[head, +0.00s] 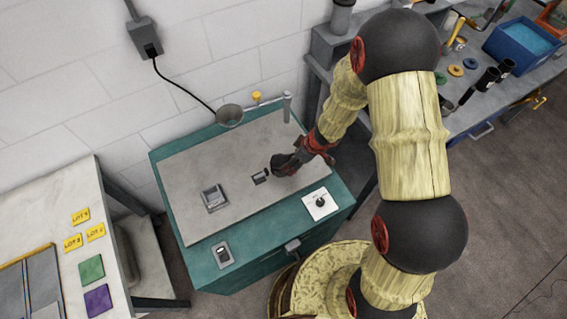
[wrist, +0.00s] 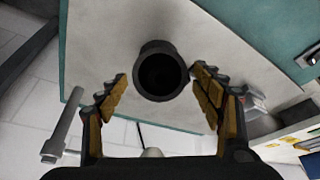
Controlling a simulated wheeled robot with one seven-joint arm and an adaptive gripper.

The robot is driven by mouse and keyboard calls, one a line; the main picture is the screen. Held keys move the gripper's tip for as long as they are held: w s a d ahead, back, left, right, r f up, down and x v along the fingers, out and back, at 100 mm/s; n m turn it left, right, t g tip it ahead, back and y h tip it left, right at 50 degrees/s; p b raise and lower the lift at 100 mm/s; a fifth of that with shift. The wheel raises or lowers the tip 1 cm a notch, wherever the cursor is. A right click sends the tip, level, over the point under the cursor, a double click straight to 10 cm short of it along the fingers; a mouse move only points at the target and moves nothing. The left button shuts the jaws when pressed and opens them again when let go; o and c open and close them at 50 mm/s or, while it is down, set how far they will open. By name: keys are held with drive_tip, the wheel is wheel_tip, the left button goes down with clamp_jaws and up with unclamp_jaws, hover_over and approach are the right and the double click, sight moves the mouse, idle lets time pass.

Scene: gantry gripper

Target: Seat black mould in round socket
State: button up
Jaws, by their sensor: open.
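The black mould (wrist: 161,72) is a round, hollow black cylinder, seen from its open end in the wrist view. It lies between the two open fingers of my gripper (head: 282,163), with a gap on each side. In the head view my gripper is low over the grey top plate (head: 230,150) of the teal cabinet. A small dark square fitting (head: 260,177) shows on the plate just left of my gripper. The round socket cannot be made out clearly, and I cannot tell what the mould's lower end rests on.
A metal block (head: 214,198) stands on the plate to the left. A post (head: 287,107) and a grey cup (head: 229,116) stand at the back edge. A white plate with a black knob (head: 320,202) is at the front right. The right workbench holds black cylinders (head: 488,80).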

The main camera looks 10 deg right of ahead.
drive_tip(key=b+x, duration=0.1)
drive_tip(key=x, duration=0.2)
drive_tip(key=shift+w+a+f, duration=0.1)
drive_tip(key=shift+f, duration=0.3)
drive_tip(key=shift+c, duration=1)
drive_tip(key=c, duration=1.1)
drive_tip(key=shift+c, duration=0.3)
drive_tip(key=shift+r, duration=0.15)
